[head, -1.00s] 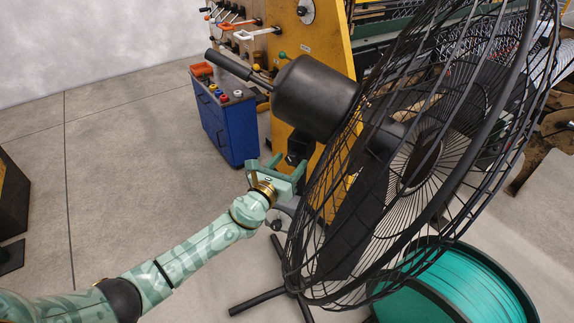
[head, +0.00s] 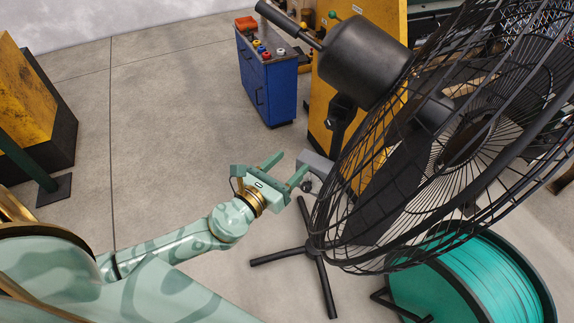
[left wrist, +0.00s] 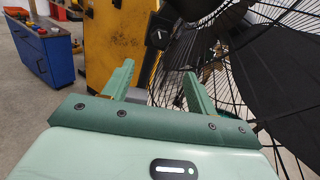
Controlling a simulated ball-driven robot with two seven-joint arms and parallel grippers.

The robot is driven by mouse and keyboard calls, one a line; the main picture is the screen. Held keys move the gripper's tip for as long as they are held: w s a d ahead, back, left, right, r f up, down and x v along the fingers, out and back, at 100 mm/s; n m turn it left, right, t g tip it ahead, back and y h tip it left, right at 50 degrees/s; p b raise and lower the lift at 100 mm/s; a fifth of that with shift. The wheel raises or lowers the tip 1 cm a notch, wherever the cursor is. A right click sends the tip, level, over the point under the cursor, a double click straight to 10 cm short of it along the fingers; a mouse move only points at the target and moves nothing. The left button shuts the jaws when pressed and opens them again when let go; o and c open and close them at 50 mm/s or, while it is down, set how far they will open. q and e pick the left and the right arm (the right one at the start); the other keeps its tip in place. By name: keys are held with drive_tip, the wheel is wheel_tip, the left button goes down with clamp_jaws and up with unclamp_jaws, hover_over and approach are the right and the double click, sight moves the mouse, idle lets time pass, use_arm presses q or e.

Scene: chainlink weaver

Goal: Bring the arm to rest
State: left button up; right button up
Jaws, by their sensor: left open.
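My left arm comes in from the lower left of the head view. Its green gripper (head: 288,172) is open, with nothing between the fingers. In the head view it sits just left of the big black fan's wire cage. In the left wrist view the two fingers (left wrist: 157,88) stand wide apart, and the fan cage (left wrist: 225,75) shows behind and to the right of them. I cannot tell whether the right finger touches the fan. My right gripper is in neither view.
The black pedestal fan (head: 450,150) fills the right side, its feet (head: 318,255) spread on the floor. A teal cable spool (head: 465,285) lies at the lower right. A blue cabinet (head: 268,85) and a yellow machine (head: 328,90) stand behind. Grey floor is clear at left centre.

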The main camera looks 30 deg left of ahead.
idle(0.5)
use_arm(q)
drive_tip(key=s+a+f+n+g+y, duration=0.2)
drive_tip(key=a+f+n+g, duration=0.15)
drive_tip(key=f+n, duration=0.45)
drive_tip(key=s+a+f+n+g+y, duration=0.15)
drive_tip(key=a+f+n, duration=0.35)
drive_tip(key=f, duration=0.6)
drive_tip(key=s+a+f+n+g, duration=0.1)
drive_tip(key=s+f+n+g, duration=0.1)
drive_tip(key=s+f+n, duration=0.3)
drive_tip(key=s+a+f+n+g, duration=0.1)
drive_tip(key=s+f+n+g, duration=0.2)
drive_tip(key=f, duration=0.5)
drive_tip(key=s+f+n+g, duration=0.2)
drive_tip(key=s+f+n, duration=0.35)
drive_tip(key=s, duration=0.45)
drive_tip(key=s+f+n+g, duration=0.2)
drive_tip(key=s+f+n, duration=0.35)
drive_tip(key=s, duration=0.35)
drive_tip(key=s+d+f+n+g, duration=0.1)
drive_tip(key=s+d+f+g, duration=0.1)
drive_tip(key=s+d, duration=0.5)
drive_tip(key=s+f+b, duration=0.1)
drive_tip(key=s, duration=0.4)
drive_tip(key=shift+n+g, duration=0.3)
drive_tip(key=shift+g, duration=0.1)
drive_tip(key=shift+a, duration=0.1)
drive_tip(key=shift+c, duration=0.4)
